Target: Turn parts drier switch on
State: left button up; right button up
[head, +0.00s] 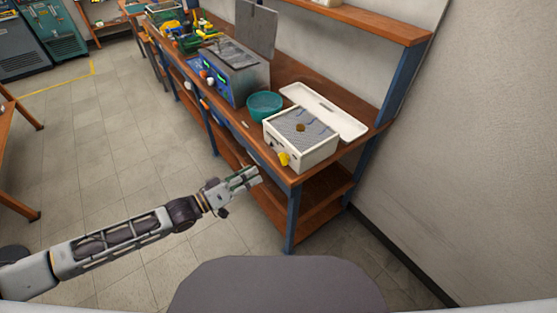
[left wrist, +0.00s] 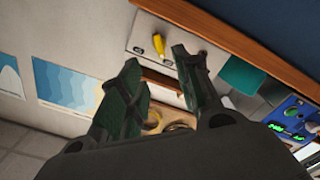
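The parts drier appears to be the cream-white box (head: 318,153) with a grey ridged top, at the near end of the wooden workbench. A yellow lever-like piece (head: 284,159) sits low on its front face; it also shows on the pale front panel in the left wrist view (left wrist: 158,43). A small dark knob (left wrist: 138,50) is beside it. I cannot tell the switch's on or off state. My left gripper (head: 256,174) is in front of and below the box, apart from it. In the left wrist view its fingers (left wrist: 157,60) are spread, with nothing between them. My right gripper is not in view.
A white lid-like tray (head: 325,108) lies behind the box. A teal bowl (head: 265,104) and a machine with a blue control panel (head: 232,82) stand farther along the bench. The bench's front edge and blue leg (head: 291,225) are near my left gripper. The floor to the left is clear.

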aim_at(283, 159)
pick_arm(q)
jog(key=shift+p+x, duration=0.35)
jog(key=shift+x, duration=5.25)
grip_shut()
